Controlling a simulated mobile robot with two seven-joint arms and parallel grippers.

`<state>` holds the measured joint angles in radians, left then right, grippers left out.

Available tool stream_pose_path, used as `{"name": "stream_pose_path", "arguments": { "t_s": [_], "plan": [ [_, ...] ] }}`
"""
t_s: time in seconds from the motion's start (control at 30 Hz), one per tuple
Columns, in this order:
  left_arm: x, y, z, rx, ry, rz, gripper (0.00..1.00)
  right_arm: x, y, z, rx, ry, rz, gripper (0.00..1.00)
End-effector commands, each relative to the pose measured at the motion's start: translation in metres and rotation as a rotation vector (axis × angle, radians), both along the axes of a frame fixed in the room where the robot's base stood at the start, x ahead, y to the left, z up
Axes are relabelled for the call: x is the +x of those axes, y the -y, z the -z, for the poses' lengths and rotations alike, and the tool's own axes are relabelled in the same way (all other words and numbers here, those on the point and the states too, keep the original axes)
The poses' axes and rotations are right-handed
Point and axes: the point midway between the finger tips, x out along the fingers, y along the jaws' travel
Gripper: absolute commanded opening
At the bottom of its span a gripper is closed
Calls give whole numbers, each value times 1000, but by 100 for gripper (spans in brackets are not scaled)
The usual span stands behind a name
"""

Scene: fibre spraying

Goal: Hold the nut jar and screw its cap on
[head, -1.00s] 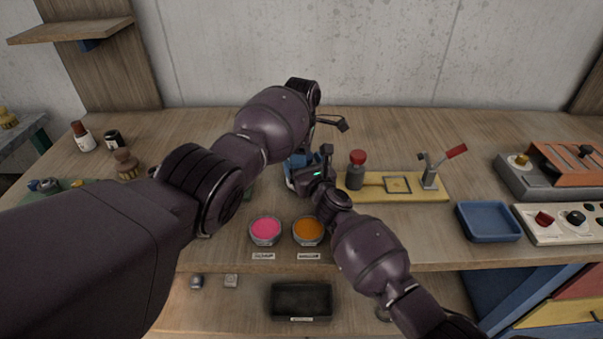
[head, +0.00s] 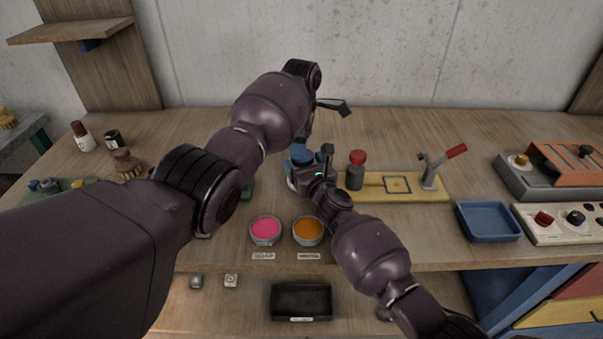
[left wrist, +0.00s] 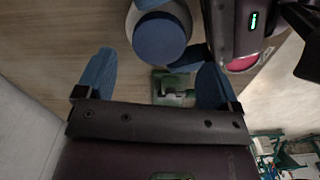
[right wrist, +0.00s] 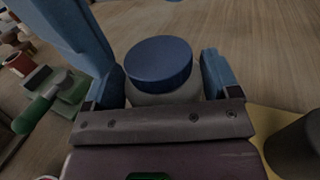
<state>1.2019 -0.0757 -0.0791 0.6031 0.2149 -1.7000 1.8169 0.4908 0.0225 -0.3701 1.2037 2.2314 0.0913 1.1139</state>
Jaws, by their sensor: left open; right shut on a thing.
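The nut jar, a pale jar (right wrist: 168,98), stands upright on the bench, between the fingers of my right gripper (right wrist: 160,80), which is shut on its body. The blue cap (right wrist: 158,60) sits on top of the jar; how tightly it is seated I cannot tell. The cap (left wrist: 160,40) also shows in the left wrist view, beyond the fingertips. My left gripper (left wrist: 155,80) is open and empty, its fingers apart and clear of the cap. In the head view the cap (head: 302,153) is partly hidden by my arms.
A yellow-based press (head: 440,194) with a red-topped bottle (head: 356,172) stands right of the jar. Pink (head: 265,230) and orange (head: 308,231) bowls sit in front. A blue tray (head: 488,221) lies further right. A green-based tool (right wrist: 65,95) is nearby. The back of the bench is clear.

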Motion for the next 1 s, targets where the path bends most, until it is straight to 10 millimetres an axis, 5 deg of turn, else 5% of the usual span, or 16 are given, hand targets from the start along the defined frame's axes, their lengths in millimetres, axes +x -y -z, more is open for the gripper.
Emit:
{"name": "stream_pose_path", "arguments": {
  "t_s": [0.3, 0.43, 0.7, 1.0],
  "plan": [
    [0, 0, -4, -1, 1, -1, 87, -1, -2, 1, 1, 0, -4, 16],
    [1, 0, -8, -1, 3, -19, 73, -1, -2, 1, 1, 0, -4, 16],
    [1, 0, -36, -1, 2, -158, 73, -1, -3, 1, 2, -1, -5, 16],
    [0, 1, -39, -1, 1, -175, 73, -1, -3, 1, 2, -1, -5, 16]
  ]
}}
